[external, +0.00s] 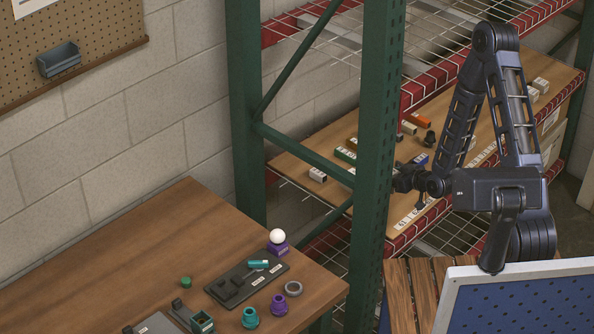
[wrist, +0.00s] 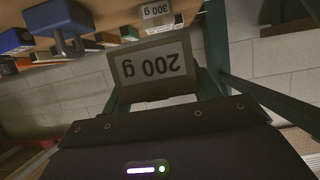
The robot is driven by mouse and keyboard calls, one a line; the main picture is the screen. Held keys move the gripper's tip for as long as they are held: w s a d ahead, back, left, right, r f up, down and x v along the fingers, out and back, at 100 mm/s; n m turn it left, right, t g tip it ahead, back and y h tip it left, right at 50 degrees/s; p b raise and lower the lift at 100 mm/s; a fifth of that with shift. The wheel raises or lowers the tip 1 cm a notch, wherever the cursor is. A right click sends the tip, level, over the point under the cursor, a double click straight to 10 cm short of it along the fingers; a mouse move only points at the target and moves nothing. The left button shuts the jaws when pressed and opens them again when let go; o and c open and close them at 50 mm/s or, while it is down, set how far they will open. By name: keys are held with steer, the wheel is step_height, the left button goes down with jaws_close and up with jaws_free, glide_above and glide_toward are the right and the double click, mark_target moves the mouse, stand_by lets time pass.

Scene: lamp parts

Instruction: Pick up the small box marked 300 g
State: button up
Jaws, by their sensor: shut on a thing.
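My gripper (external: 404,180) is at the front of the shelf board in the external view. In the wrist view my gripper (wrist: 158,82) is shut on a small grey box marked 200 g (wrist: 155,70), whose label shows upside down. A box marked 300 g (wrist: 157,10) stands apart behind it at the top edge of the wrist view, partly cut off. The held box cannot be made out in the external view.
The shelf board (external: 312,148) carries several small blocks and boxes, with a green rack post (external: 377,150) close to my gripper. A blue block (wrist: 60,20) is at the wrist view's upper left. A wooden table (external: 120,250) with lamp parts stands at left.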

step_height(320, 180, up, 10)
steer(key=shift+f, duration=0.1)
steer(key=shift+r, duration=0.3)
steer(key=shift+w+d, duration=0.1)
steer(key=shift+d, duration=0.05)
steer(key=w+d+f+m+t+h, duration=0.1)
steer(key=w+d+f+m+h, duration=0.1)
steer(key=d+f, duration=0.3)
steer(key=w+d+f+m+t+h, duration=0.1)
steer(key=w+d+f+m+h, duration=0.2)
steer(key=d, duration=1.1)
steer(key=w+d+f+m+t+h, duration=0.2)
steer(key=d+f+m+h, duration=0.1)
steer(key=d+f, duration=0.6)
steer(key=shift+w+d+m+h, duration=0.4)
steer(key=shift+d+h, duration=0.1)
steer(key=shift+h, duration=0.2)
